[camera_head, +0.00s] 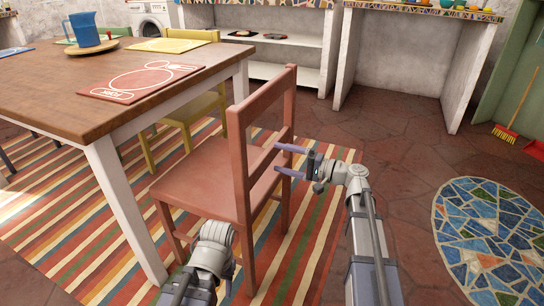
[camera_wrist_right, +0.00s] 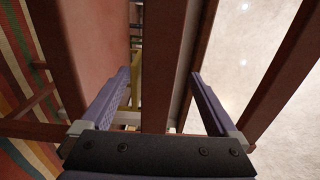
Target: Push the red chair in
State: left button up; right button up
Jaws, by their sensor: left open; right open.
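The red chair (camera_head: 199,184) stands upright at the table's near right corner, its seat partly under the tabletop edge and its back on the right. My right gripper (camera_head: 279,159) is open and empty at the chair's back. In the right wrist view, my right gripper (camera_wrist_right: 160,80) has its fingers apart with a red back bar (camera_wrist_right: 163,60) running between them. I cannot tell whether they touch it. My left arm's wrist (camera_head: 214,240) is low, in front of the chair's near side. The left fingers cannot be made out.
The wooden table (camera_head: 50,85) has a white leg (camera_head: 122,205) beside the chair. A yellow chair (camera_head: 190,110) stands beyond. A striped rug (camera_head: 70,205) lies below. Floor to the right is open, with a mosaic oval (camera_head: 490,240).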

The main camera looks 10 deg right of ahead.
aim_at(272, 156)
jog(key=shift+x, duration=2.5)
grip_shut()
